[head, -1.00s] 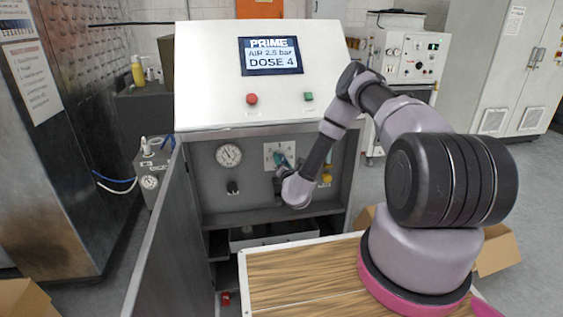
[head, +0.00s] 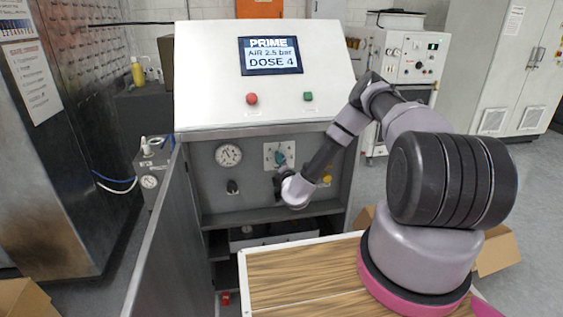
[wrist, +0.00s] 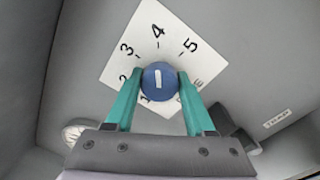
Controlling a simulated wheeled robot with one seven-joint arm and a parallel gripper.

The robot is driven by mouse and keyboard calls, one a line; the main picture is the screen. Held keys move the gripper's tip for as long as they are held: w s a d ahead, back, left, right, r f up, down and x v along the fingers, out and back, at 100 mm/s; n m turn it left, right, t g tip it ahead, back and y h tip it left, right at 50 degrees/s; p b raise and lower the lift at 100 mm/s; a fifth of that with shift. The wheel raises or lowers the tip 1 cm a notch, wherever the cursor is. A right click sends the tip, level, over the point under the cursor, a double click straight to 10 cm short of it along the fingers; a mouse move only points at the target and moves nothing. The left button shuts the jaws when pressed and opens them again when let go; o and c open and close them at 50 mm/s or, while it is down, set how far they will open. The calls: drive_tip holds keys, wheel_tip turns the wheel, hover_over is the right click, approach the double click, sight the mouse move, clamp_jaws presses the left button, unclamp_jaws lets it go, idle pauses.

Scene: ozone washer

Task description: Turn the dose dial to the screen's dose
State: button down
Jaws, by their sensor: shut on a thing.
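The dose dial (wrist: 158,80) is a round blue knob with a short white mark, on a white scale plate (wrist: 134,47) numbered 1 to 5. In the wrist view the mark stands nearly upright, roughly in line with the 4. My gripper (wrist: 160,84) has its teal fingers shut on the knob, one on each side. The screen (head: 271,56) reads PRIME, AIR 2.5 bar, DOSE 4.
A pressure gauge (head: 228,154) and a small black knob (head: 232,187) sit left of the dial. A yellow part (head: 326,178) is right of my wrist. The open cabinet door (head: 160,245) stands at the left. Red (head: 252,99) and green (head: 308,97) buttons are above.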

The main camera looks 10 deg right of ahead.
drive_tip(key=shift+c, duration=1.3)
unclamp_jaws()
drive_tip(key=shift+s, duration=0.1)
drive_tip(key=s, duration=1)
drive_tip(key=shift+s+d+f, duration=0.15)
drive_tip(key=shift+s, duration=0.2)
